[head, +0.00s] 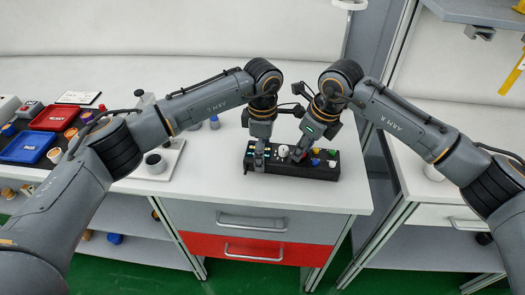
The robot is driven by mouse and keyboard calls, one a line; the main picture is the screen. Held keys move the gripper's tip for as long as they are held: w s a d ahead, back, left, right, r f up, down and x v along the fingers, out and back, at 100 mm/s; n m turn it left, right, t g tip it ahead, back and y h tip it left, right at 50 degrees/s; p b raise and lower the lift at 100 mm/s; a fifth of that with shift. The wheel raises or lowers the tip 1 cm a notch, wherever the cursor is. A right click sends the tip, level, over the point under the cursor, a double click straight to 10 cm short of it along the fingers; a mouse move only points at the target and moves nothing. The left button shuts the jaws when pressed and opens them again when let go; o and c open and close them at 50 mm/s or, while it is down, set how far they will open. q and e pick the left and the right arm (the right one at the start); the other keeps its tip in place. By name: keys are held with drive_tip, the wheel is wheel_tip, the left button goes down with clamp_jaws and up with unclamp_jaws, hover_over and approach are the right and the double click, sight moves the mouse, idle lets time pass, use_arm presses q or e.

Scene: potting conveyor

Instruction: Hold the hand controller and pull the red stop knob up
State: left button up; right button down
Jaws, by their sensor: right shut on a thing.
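The hand controller (325,175) is a long black box lying on the white bench top, with small coloured buttons and a white round knob (284,150) on its top. My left gripper (259,162) points down at the controller's left end; its fingers overlap the box, and I cannot tell whether they are open or shut. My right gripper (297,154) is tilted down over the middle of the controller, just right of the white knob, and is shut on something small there. The red stop knob does not show clearly; it seems hidden at the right fingertips.
A red tray (54,117) and a blue tray (27,146) sit on a dark board at the left. A white device (157,162) with a round dark top stands left of the controller. The bench's right edge is close to the controller; its front strip is clear.

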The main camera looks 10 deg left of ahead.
drive_tip(key=shift+r, duration=0.5)
idle(0.3)
drive_tip(key=c, duration=1.1)
unclamp_jaws()
drive_tip(key=shift+f, duration=0.1)
drive_tip(key=shift+c, duration=0.2)
drive_tip(key=shift+r, duration=3.05)
use_arm(q)
drive_tip(key=o, duration=1.5)
